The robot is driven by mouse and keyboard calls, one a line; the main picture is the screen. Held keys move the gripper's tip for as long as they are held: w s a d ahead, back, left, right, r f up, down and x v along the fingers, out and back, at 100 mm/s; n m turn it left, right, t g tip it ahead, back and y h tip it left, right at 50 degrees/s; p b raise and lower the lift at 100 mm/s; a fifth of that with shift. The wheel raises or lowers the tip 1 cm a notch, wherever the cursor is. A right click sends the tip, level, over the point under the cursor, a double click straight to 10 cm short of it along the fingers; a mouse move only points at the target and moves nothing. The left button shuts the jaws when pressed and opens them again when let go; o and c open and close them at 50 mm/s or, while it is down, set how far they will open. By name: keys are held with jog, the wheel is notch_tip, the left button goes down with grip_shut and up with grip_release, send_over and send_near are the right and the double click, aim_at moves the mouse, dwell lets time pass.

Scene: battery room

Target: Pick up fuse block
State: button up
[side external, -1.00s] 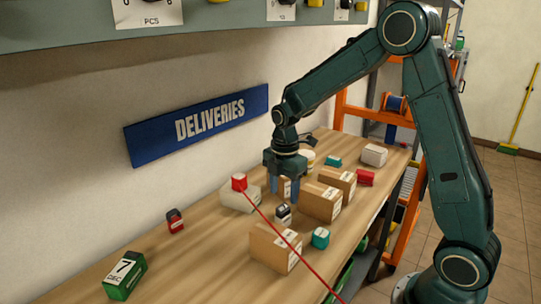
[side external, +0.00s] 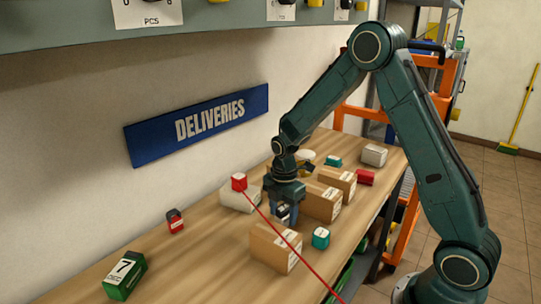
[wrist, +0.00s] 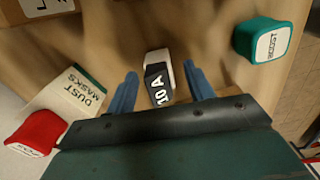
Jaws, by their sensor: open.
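The fuse block is most likely the small black-and-white block marked "10 A" (wrist: 158,82), seen between my two blue fingers in the wrist view. In the side view the block (side external: 282,211) is partly hidden by my gripper (side external: 283,217). My gripper (wrist: 160,70) is open, with one finger on each side of the block. Gaps show between the block and both fingers in the wrist view. The block stands on the wooden table (side external: 205,262).
A white dust-mask box (wrist: 72,97) with a red item (side external: 239,182) on it is close by. A thin red line (side external: 300,257) crosses the side view. The table's front left is clearer.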

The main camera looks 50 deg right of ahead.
jog(key=shift+f, duration=0.9)
jog(key=c, duration=1.1)
